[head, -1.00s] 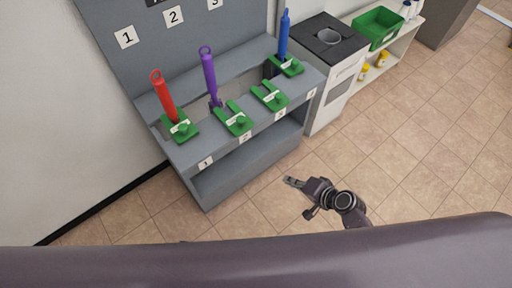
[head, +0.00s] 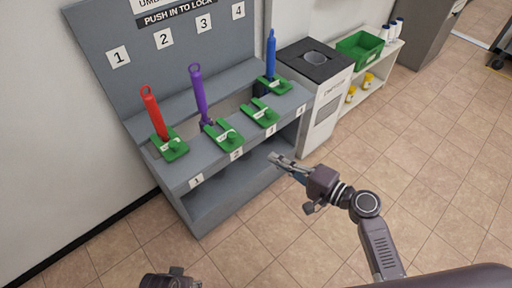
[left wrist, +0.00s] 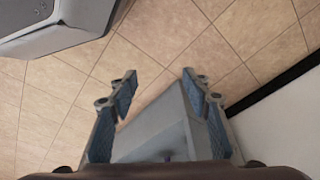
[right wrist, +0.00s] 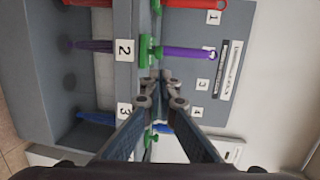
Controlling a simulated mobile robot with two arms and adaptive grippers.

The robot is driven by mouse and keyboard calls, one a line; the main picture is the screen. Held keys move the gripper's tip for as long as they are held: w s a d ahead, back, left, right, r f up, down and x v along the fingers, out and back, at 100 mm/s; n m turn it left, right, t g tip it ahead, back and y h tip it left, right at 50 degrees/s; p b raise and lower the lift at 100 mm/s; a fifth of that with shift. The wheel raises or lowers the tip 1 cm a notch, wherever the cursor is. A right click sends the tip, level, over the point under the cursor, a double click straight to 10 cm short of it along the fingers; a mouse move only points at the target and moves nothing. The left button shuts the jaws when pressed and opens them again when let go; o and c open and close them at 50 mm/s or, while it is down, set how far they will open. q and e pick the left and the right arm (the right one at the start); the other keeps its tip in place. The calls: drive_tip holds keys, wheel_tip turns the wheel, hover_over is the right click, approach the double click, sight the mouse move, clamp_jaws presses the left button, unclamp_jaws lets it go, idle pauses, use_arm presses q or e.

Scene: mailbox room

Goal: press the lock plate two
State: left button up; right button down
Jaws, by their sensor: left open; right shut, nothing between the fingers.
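Lock plate two (head: 229,138) is a green forked plate with a knob, on the grey stand's ledge behind the label 2 (head: 237,155). The purple umbrella (head: 198,92) stands at its back end; I cannot tell whether the fork is around the shaft. The plate shows edge-on in the right wrist view (right wrist: 146,50), beside the purple umbrella (right wrist: 185,53). My right gripper (head: 272,157) is shut and empty, in front of the stand, apart from the plate. My left gripper (left wrist: 160,85) is open and empty over the floor; only part of its arm shows at the bottom of the head view.
Green plates one (head: 174,149), three (head: 262,115) and four (head: 276,85) sit along the same ledge. A red umbrella (head: 154,112) and a blue umbrella (head: 271,55) stand in the end slots. A white bin cabinet (head: 327,112) adjoins the stand. The floor in front is clear.

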approach(235, 134)
drive_tip(key=x, duration=0.5)
drive_tip(key=shift+s+a+f, duration=0.2)
drive_tip(key=shift+a, duration=0.2)
drive_tip(key=shift+w+a, duration=0.2)
drive_tip(key=shift+w, duration=0.05)
drive_tip(key=shift+w+a+f, duration=0.1)
drive_tip(key=shift+w+a, duration=0.05)
drive_tip(key=shift+a, duration=0.05)
use_arm(q)
drive_tip(key=shift+r, duration=0.6)
drive_tip(key=shift+f, duration=0.1)
use_arm(e)
drive_tip(key=b+x, duration=0.1)
drive_tip(key=x, duration=0.2)
drive_tip(key=b+x, duration=0.1)
drive_tip(key=shift+w+d+b, duration=0.1)
drive_tip(key=shift+w+b, duration=0.25)
drive_tip(key=shift+w, duration=0.1)
drive_tip(key=w+a+b, duration=0.1)
drive_tip(key=w, duration=0.1)
drive_tip(key=w+a+b, duration=0.1)
drive_tip(key=shift+w+a+r, duration=0.25)
drive_tip(key=shift+w+a, duration=0.15)
use_arm(q)
wheel_tip(235, 134, up, 16)
drive_tip(key=t, duration=0.1)
use_arm(e)
drive_tip(key=shift+w+r, duration=0.1)
drive_tip(key=shift+r, duration=0.1)
